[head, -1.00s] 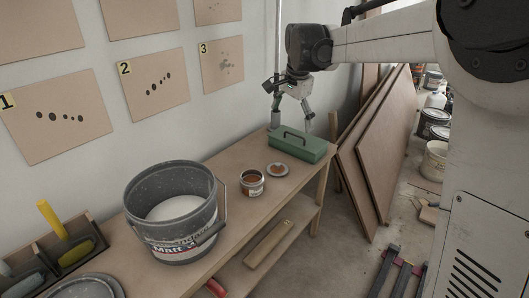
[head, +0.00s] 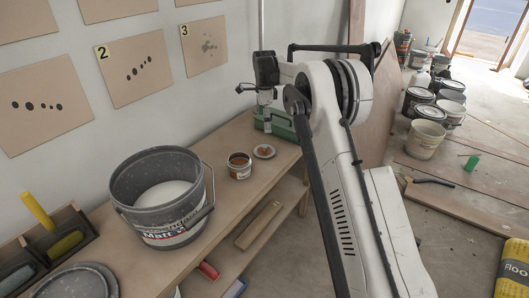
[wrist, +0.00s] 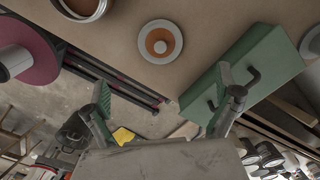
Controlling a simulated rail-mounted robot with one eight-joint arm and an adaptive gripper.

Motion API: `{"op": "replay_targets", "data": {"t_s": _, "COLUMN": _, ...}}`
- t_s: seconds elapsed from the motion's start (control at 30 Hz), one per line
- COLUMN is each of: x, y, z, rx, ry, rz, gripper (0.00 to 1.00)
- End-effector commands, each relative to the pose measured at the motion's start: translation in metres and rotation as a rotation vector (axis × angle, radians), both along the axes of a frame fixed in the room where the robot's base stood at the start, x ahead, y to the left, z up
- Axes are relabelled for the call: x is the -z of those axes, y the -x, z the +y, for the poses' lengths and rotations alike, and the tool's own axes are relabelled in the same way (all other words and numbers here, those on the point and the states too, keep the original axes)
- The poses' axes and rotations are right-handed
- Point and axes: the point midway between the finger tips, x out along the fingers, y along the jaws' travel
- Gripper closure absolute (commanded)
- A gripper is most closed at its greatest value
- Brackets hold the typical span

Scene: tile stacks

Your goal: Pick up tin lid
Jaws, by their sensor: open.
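The tin lid (head: 264,151) lies flat on the bench, a pale disc with an orange-brown centre, just right of the small open tin (head: 239,166). In the wrist view the lid (wrist: 160,41) shows whole at the top middle, beyond the fingertips. My gripper (wrist: 164,80) is open and empty, its two fingers spread wide. It is apart from the lid. In the head view my gripper (head: 265,124) hangs by the green toolbox, beyond the lid, and is too small there to show its fingers clearly.
The green toolbox (head: 281,123) with a dark handle stands close to the lid, at the right finger in the wrist view. A large grey paint bucket (head: 163,197) stands to the left of the tin. Bare bench (head: 207,160) lies behind the tin.

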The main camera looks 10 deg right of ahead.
Motion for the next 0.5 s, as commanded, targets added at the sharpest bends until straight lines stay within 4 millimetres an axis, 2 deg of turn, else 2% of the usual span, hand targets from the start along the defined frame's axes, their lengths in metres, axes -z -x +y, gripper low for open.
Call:
{"op": "replay_targets", "data": {"t_s": 0.4, "x": 0.067, "y": 0.0, "z": 0.0, "rx": 0.003, "ry": 0.0, "rz": 0.001, "gripper": 0.03}}
{"op": "replay_targets", "data": {"t_s": 0.5, "x": 0.079, "y": 0.0, "z": 0.0, "rx": 0.003, "ry": 0.0, "rz": 0.001, "gripper": 0.03}}
